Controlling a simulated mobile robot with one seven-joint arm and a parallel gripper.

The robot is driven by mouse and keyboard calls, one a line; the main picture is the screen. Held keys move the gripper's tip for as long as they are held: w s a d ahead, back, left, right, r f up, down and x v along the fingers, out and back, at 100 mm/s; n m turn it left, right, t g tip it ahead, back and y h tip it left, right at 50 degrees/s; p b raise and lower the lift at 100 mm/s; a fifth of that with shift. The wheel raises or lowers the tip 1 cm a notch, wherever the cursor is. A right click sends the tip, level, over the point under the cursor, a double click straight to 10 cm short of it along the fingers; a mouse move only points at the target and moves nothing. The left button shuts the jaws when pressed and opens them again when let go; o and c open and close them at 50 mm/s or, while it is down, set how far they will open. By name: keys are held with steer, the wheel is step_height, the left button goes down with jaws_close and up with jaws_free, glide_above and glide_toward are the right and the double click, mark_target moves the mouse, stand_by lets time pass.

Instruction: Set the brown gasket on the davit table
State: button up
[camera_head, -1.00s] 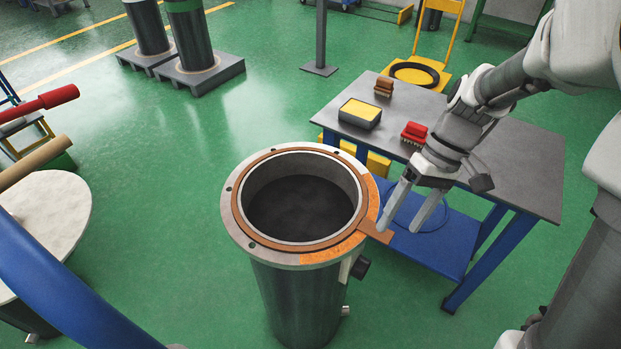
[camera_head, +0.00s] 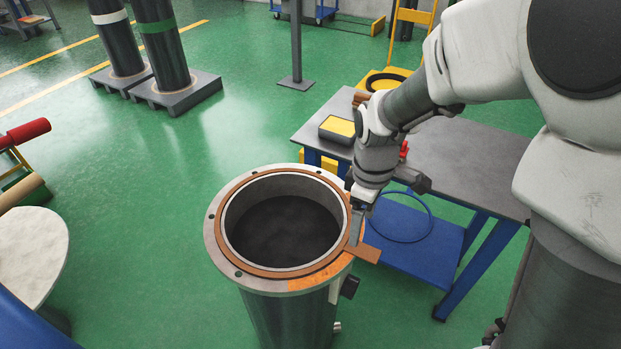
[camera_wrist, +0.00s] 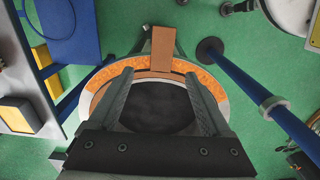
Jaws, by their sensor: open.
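The brown gasket (camera_head: 364,253) is a flat ring lying on the pale top flange of the dark open cylinder (camera_head: 285,315). Its tab sticks out past the flange at the right. In the wrist view the gasket's tab (camera_wrist: 162,48) lies ahead of and between my fingers. My gripper (camera_head: 356,236) is open, with its fingers at the flange's right side by the tab; its fingers (camera_wrist: 160,78) are spread in the wrist view. Contact with the tab cannot be told. A round pale-topped table (camera_head: 30,245) stands at the left near a blue tube; I take it for the davit table.
A grey workbench (camera_head: 465,160) with blue legs stands at the right, holding a yellow-topped box (camera_head: 338,128) and a red brush (camera_head: 403,150). A blue post (camera_wrist: 245,88) stands beside the cylinder in the wrist view. Green floor between cylinder and round table is clear.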

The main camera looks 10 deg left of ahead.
steer(key=shift+a+f+b, duration=0.2)
steer(key=shift+f+b, duration=0.1)
steer(key=shift+f, duration=1.3)
steer(key=shift+a+f+b, duration=0.15)
steer(key=shift+f+b, duration=0.15)
steer(key=shift+f, duration=1.3)
steer(key=shift+c, duration=0.3)
jaws_close()
